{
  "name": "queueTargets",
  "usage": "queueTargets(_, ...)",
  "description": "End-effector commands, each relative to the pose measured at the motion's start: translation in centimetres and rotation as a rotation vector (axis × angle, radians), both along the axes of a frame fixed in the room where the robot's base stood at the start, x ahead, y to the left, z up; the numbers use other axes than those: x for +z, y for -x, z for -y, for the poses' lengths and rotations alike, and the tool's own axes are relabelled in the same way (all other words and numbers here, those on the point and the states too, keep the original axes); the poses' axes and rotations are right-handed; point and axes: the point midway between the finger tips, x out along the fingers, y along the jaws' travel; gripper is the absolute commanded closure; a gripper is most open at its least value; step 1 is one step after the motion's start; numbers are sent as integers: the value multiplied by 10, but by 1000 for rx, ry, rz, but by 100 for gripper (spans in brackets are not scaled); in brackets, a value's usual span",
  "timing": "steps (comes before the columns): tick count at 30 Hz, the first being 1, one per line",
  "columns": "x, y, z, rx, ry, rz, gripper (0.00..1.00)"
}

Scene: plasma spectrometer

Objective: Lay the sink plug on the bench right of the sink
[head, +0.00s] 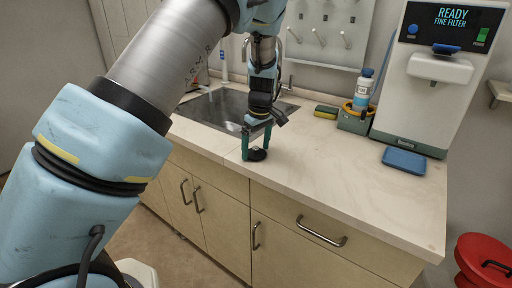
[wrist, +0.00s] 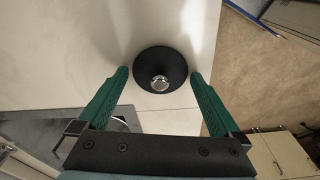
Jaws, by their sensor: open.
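The sink plug is a black round disc with a small shiny metal knob on top. It rests on the pale bench to the right of the sink, near the front edge, in the head view (head: 257,155) and the wrist view (wrist: 148,65). My gripper (head: 257,148) has green fingers and points down at the plug. In the wrist view my gripper (wrist: 160,76) is open, with one finger on each side of the plug and visible gaps between. The metal sink (head: 215,112) lies left of the plug and is partly hidden by my arm.
The bench (head: 340,185) is clear to the right of the plug. Toward the back stand a sponge (head: 326,112), a grey caddy with a bottle (head: 364,90), a blue tray (head: 404,160) and a white dispenser (head: 440,75). A red bin (head: 485,262) stands on the floor at right.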

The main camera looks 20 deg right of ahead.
Motion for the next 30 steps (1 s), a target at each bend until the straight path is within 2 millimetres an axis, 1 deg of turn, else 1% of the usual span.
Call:
queueTargets(5, 12, 1, 2, -2, 3, 3, 0)
queueTargets(8, 28, 3, 3, -3, 5, 3, 0)
queueTargets(15, 79, 9, 5, -3, 5, 4, 0)
queueTargets(18, 97, 11, 4, 0, 3, 2, 0)
queueTargets(21, 110, 12, 5, -2, 2, 2, 0)
queueTargets(25, 120, 13, 5, -1, 1, 1, 0)
queueTargets(30, 123, 14, 5, 0, 0, 0, 0)
